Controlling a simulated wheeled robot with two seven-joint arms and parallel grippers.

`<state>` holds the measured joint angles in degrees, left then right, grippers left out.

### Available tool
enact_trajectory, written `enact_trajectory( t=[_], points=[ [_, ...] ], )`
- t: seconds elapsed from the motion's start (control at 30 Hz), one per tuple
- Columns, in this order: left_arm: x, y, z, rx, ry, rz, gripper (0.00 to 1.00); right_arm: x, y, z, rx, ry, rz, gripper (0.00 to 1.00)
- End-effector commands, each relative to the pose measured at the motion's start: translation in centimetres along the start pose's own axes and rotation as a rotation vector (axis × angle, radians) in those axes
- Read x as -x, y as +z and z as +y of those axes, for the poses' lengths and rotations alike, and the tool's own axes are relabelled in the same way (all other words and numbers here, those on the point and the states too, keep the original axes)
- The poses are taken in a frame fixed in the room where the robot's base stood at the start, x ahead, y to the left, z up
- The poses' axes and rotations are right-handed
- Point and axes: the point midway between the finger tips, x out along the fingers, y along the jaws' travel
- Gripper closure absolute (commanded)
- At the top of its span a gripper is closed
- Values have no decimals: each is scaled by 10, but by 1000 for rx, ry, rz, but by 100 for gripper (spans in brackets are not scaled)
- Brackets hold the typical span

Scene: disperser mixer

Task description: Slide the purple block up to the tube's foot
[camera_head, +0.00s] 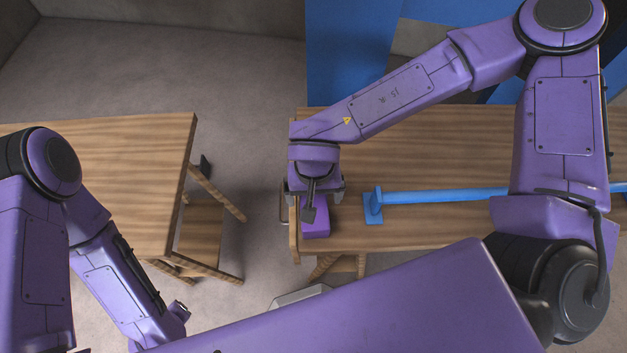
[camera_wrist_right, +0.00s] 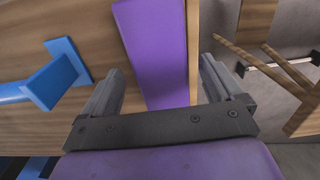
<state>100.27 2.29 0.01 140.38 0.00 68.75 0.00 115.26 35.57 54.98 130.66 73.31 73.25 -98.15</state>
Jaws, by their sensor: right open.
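The purple block (camera_head: 316,226) lies on the right wooden table close to its left edge. It also shows as a long purple shape in the right wrist view (camera_wrist_right: 156,50). My right gripper (camera_head: 315,192) is over the block's far part and hides some of it. In the wrist view its fingers (camera_wrist_right: 163,85) are open, one on each side of the block, with a gap on both sides. The blue tube (camera_head: 440,195) lies along the table, and its square foot (camera_head: 373,208) stands right of the block, apart from it. The foot shows left of the block in the wrist view (camera_wrist_right: 62,75).
The right table's left edge (camera_head: 294,235) is close beside the block. Another wooden table (camera_head: 120,180) stands at the left across a floor gap. A blue panel (camera_head: 350,50) is behind. My left arm comes in at the left, its gripper not visible.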

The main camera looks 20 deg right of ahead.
Motion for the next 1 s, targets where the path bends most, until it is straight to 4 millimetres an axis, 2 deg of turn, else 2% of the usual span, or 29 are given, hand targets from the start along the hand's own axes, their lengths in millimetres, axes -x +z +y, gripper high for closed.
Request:
enact_trajectory(
  t=[0.13, 0.4, 0.43, 0.6, 0.63, 1.0],
  points=[
    [-1, 0, 0, 0, 0, 0, 40, -15, 0, 0, 1, 1, -1, 6],
    [-1, 0, 0, 0, 0, 0, 40, -18, 0, -1, 2, 0, 0, 6],
    [-1, 0, 0, 0, 0, 0, 40, -18, 0, -1, 2, 0, 0, 10],
    [-1, 0, 0, 0, 0, 0, 40, -18, 0, -1, 3, 0, 0, 65],
    [-1, 0, 0, 0, 0, 0, 40, -18, 0, -1, 3, 0, 1, 72],
    [10, -4, -1, 0, 0, 0, 40, -16, 0, 12, 2, 2, 0, 72]
  ],
)
